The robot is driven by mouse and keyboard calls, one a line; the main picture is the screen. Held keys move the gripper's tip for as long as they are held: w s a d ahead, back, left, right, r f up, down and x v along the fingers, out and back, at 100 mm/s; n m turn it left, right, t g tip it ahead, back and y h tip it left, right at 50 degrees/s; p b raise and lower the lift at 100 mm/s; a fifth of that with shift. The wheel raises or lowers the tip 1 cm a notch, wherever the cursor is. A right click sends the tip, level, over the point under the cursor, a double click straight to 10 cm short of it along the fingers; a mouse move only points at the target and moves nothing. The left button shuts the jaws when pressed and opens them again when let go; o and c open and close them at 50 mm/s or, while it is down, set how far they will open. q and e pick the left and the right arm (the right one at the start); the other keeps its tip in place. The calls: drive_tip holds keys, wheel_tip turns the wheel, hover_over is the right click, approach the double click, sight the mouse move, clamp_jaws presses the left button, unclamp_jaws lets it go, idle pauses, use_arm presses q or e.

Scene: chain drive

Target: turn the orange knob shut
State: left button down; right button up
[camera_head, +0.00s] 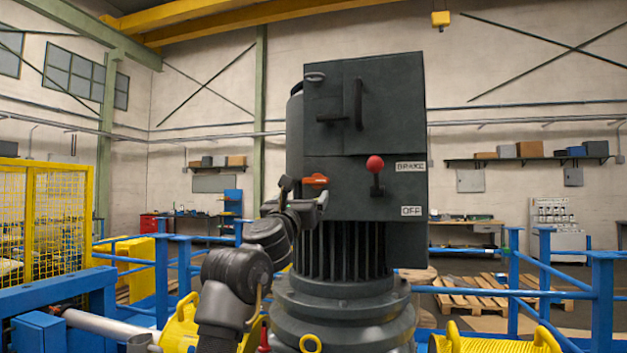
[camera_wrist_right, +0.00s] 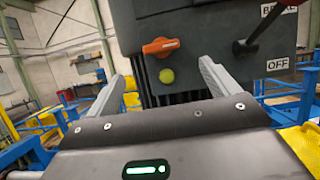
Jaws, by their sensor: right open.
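The orange knob (camera_head: 316,181) sits on the front of the dark grey cabinet (camera_head: 345,190), at its lower left, with its grip lying about level. In the right wrist view the orange knob (camera_wrist_right: 161,46) is beyond the fingertips and slightly tilted. My right gripper (camera_head: 305,195) is just in front of and below the knob. In the right wrist view my right gripper (camera_wrist_right: 163,72) is open, with nothing between its fingers and the knob apart from them. My left gripper is in neither view.
A red-ball lever (camera_head: 376,175) stands right of the knob, near an OFF label (camera_head: 411,211). A black handle (camera_head: 358,103) sticks out above. Blue rails (camera_head: 560,270) flank the machine.

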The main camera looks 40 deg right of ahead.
sight(315, 180)
drive_tip(key=p+x, duration=0.5)
drive_tip(key=x, duration=0.6)
drive_tip(key=shift+s+p, duration=0.1)
drive_tip(key=shift+p, duration=0.25)
